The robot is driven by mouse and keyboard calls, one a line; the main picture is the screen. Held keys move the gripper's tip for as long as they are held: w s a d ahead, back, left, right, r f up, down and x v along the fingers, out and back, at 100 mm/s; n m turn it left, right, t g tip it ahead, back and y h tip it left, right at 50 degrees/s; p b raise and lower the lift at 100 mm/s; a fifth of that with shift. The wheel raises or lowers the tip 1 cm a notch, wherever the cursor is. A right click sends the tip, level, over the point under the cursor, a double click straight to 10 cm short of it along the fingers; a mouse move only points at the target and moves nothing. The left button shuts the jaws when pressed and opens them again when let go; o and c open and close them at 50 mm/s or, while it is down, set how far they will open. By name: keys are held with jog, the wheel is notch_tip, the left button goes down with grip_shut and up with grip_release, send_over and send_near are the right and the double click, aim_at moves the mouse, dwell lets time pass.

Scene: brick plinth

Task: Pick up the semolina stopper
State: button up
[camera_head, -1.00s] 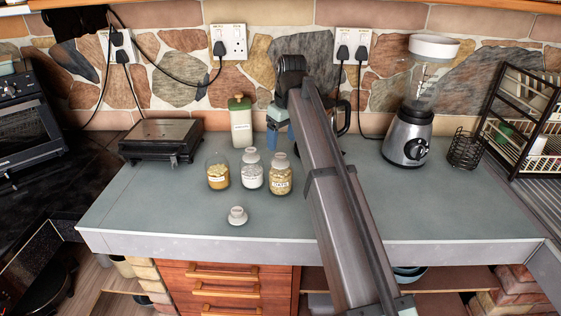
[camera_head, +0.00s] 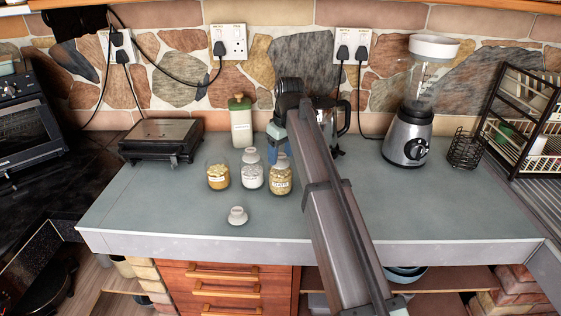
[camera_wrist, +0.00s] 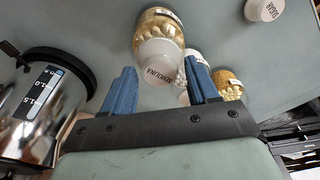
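The semolina stopper (camera_wrist: 158,62) is white, with its name on top, and sits in the mouth of a glass jar (camera_wrist: 158,28) with pale gold contents. In the head view this jar (camera_head: 280,182) is the rightmost of three, and my gripper largely covers its stopper. My gripper (camera_wrist: 160,65) is open, with its blue fingers apart. In the wrist view the stopper shows between the fingertips; I see no contact and cannot tell the height gap. In the head view my gripper (camera_head: 278,155) is over or just behind that jar.
A stoppered jar with white contents (camera_head: 252,176) stands close beside it, then an open yellow-filled jar (camera_head: 217,177). The sugar stopper (camera_head: 237,216) lies on the counter in front. A green-topped bottle (camera_head: 240,122) stands behind, and a kettle (camera_wrist: 40,105) is near my gripper.

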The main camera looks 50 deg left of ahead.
aim_at(281, 155)
jog(key=c, duration=0.9)
jog(key=shift+o, duration=0.2)
notch_tip(281, 155, up, 9)
jog(key=s+a+f, duration=0.1)
jog(key=s+a, duration=1.2)
jog(key=a, duration=0.2)
jog(key=shift+a+f+n, duration=0.15)
jog(key=shift+a+n, duration=0.2)
jog(key=shift+n, duration=0.05)
